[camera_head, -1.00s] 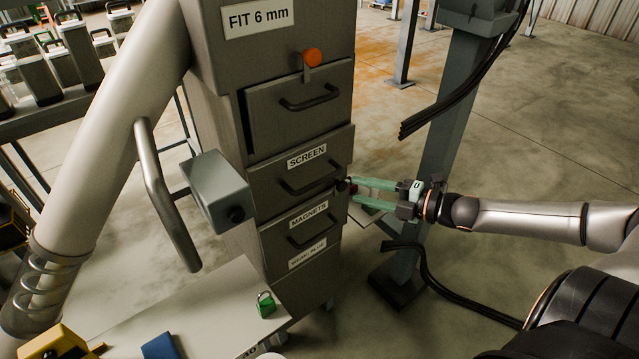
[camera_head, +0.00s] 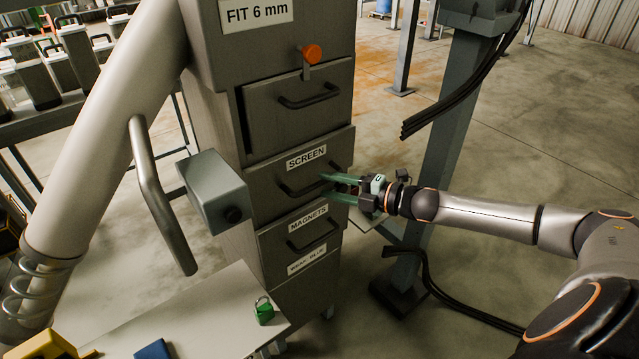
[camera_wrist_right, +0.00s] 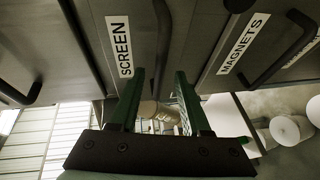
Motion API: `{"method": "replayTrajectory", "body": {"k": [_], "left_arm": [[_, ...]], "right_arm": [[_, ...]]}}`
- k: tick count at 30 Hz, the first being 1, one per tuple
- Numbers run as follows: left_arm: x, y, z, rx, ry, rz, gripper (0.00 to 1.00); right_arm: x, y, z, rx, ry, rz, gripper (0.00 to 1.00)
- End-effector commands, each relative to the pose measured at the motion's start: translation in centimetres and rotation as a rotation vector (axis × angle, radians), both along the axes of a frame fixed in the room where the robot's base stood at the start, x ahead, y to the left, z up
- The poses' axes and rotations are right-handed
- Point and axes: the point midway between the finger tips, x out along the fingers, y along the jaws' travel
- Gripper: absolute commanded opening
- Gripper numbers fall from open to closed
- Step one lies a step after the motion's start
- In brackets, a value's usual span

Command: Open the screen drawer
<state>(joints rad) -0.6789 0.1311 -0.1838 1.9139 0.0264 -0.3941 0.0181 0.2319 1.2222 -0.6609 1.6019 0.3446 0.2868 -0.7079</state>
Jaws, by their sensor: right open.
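The screen drawer (camera_head: 266,196) is the grey drawer labelled SCREEN in the tall cabinet; its front looks closed. Its dark bar handle (camera_head: 293,191) runs across the front below the label. My right gripper (camera_head: 324,186) is open, with its green fingers pointing left at the right part of this handle. In the right wrist view the handle (camera_wrist_right: 161,45) shows between the two open fingers (camera_wrist_right: 158,78), beside the SCREEN label. I cannot tell whether the fingers touch it. My left gripper is not in view.
The magnets drawer (camera_head: 270,240) lies just below, and another handled drawer (camera_head: 290,122) lies above under an orange knob (camera_head: 312,54). A grey post (camera_head: 445,130) with black cables stands behind my right arm. A green padlock (camera_head: 264,312) sits on the front table (camera_head: 205,310).

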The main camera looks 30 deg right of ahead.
Motion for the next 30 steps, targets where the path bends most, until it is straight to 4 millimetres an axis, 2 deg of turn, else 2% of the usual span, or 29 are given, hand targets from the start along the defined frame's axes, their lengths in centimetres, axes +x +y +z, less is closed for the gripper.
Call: {"method": "replayTrajectory", "body": {"k": [9, 22, 30], "left_arm": [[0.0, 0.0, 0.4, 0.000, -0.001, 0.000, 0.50], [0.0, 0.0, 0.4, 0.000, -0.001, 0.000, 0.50], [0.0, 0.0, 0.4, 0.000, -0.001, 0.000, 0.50]], "right_arm": [[2.4, 1.2, -0.3, 0.001, -0.002, 0.000, 0.47], [2.8, 1.5, -0.5, -0.001, 0.000, 0.001, 0.47], [2.8, 1.5, -0.5, -0.001, 0.000, 0.001, 0.18]]}}
